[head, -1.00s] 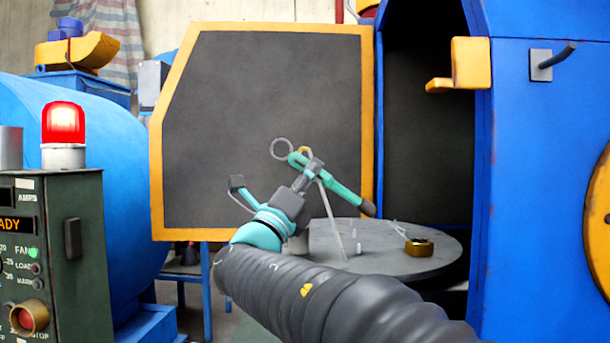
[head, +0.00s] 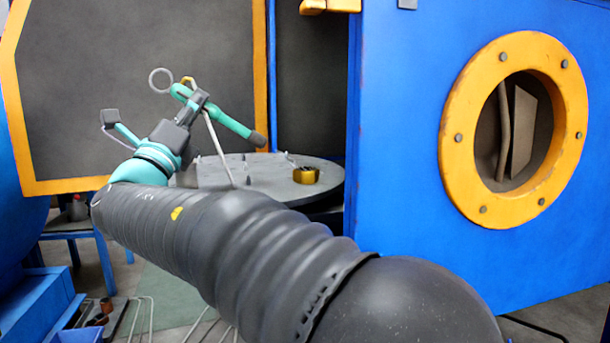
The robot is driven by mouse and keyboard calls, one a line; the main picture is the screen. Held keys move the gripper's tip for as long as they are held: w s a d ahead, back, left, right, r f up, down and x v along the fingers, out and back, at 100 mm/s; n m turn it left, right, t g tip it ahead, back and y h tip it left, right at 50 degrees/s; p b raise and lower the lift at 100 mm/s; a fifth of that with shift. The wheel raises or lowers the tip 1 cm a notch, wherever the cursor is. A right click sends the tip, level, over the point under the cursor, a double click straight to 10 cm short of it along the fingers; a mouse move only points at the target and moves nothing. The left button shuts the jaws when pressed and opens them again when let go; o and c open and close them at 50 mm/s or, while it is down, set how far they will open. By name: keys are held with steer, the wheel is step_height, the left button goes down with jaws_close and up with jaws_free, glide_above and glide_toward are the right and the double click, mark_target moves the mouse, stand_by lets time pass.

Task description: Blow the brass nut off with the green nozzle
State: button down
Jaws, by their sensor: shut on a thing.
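The green nozzle (head: 233,125) is a slim green tube with a dark tip, slanting down to the right. My gripper (head: 191,106) is shut on it near its upper left end. A grey ring shows beside that end, and a pale thin rod slants down from it. The brass nut (head: 306,175) sits on the round grey turntable (head: 262,172), near its right side. The nozzle's tip is up and left of the nut in the picture, apart from it. My arm hides the front left of the turntable.
The blue cabinet wall (head: 400,160) with a yellow-rimmed round window (head: 451,153) stands right of the turntable. An open dark door panel with a yellow frame (head: 260,75) stands behind my gripper. A small grey piece lies beside the nut.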

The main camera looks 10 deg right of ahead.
steer(key=shift+r, duration=0.1)
step_height(320, 180, up, 6)
steer(key=p, duration=0.6)
